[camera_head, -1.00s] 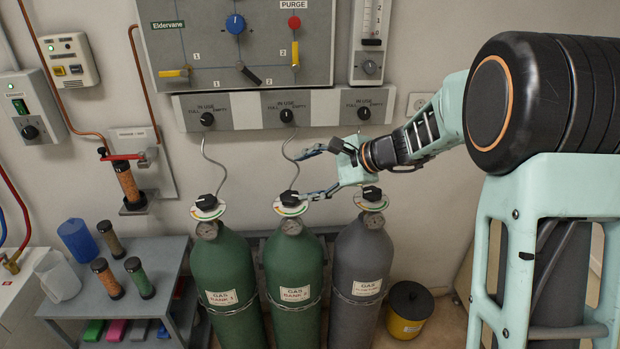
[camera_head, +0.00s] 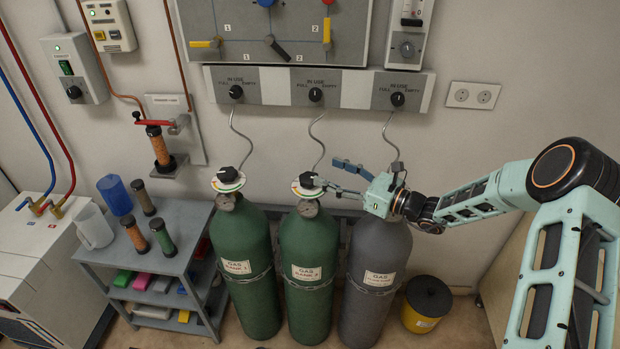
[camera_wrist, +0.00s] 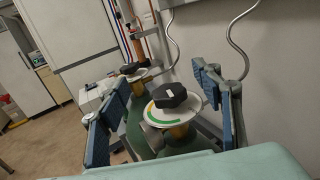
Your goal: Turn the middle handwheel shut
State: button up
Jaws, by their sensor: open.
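The middle handwheel (camera_head: 308,180) is a black knob above a white disc with a coloured arc, on top of the green cylinder marked Gas Bank 2 (camera_head: 309,240). My gripper (camera_head: 327,173) is open and comes in from the right, its fingertips beside this handwheel. In the wrist view the black knob (camera_wrist: 170,96) stands between the two spread blue-grey fingers, beyond the palm. I see no finger clearly touching it; the head view leaves contact unclear. The left handwheel (camera_head: 228,175) is on the Gas Bank 1 cylinder. My gripper hides the grey cylinder's (camera_head: 375,285) top.
Thin grey hoses (camera_head: 318,140) run from the cylinders up to the wall strip (camera_head: 274,88) with In Use dials. A shelf cart (camera_head: 185,235) with a jug and several tubes stands left. A black-lidded yellow bin (camera_head: 424,305) is right of the cylinders.

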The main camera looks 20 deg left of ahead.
aim_at(309, 177)
jog(key=a+f, duration=0.2)
jog(key=w+a+f+p, duration=0.1)
jog(key=a+f, duration=0.2)
jog(key=shift+w+a+f+p, duration=0.15)
jog(key=shift+a+f+p, duration=0.05)
jog(key=shift+a+p, duration=0.1)
jog(key=shift+x, duration=0.9)
jog(key=shift+w, duration=0.1)
jog(key=c, duration=1.2)
